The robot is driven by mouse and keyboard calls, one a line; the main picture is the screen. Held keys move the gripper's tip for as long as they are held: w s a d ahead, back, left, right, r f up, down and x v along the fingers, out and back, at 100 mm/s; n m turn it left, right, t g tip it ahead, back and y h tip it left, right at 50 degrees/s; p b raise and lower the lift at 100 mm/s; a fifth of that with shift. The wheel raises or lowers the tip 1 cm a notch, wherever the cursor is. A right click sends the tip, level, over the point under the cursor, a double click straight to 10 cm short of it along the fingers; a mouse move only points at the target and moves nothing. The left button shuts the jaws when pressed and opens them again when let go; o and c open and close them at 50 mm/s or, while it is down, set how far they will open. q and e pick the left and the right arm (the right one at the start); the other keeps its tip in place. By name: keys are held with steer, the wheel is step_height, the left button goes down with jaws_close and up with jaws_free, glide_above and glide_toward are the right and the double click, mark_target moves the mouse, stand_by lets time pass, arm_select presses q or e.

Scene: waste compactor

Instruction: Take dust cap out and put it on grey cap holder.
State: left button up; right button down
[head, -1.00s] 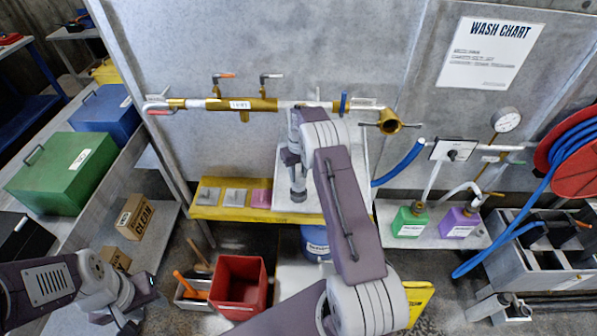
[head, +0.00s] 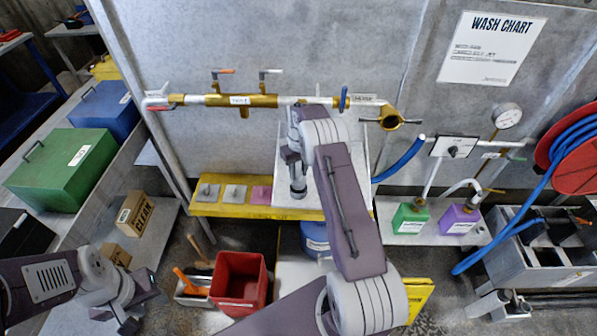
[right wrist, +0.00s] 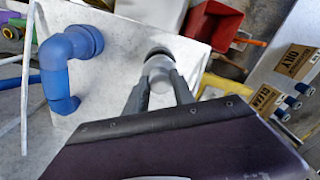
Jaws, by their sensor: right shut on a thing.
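My right gripper (right wrist: 160,88) is shut on a pale grey rounded cap (right wrist: 158,70), which I take for the dust cap. The cap sits at a dark round opening in a white panel (right wrist: 117,55); I cannot tell whether it is still seated. In the head view my right gripper (head: 296,172) is in front of the white panel, partly hidden by its arm. Two grey pads (head: 208,191) and a pink one lie on a yellow shelf (head: 300,215); I cannot tell which is the cap holder. My left gripper (head: 134,312) is low at left, its jaws unclear.
A blue elbow pipe (right wrist: 62,50) stands out from the panel beside my right gripper. A brass pipe (head: 245,101) with levers runs along the wall above. A red bin (head: 238,282) stands on the floor below. Green (head: 410,220) and purple bottles stand to the right.

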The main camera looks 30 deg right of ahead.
mark_target(298, 179)
steer(key=shift+f+b, duration=1.4)
steer(key=shift+f, duration=0.7)
stand_by(0.6)
stand_by(0.3)
steer(key=c, duration=0.7)
jaws_free()
steer(key=shift+c, duration=0.2)
steer(key=shift+r, duration=0.15)
step_height(298, 179, up, 7)
steer(key=p, duration=0.5)
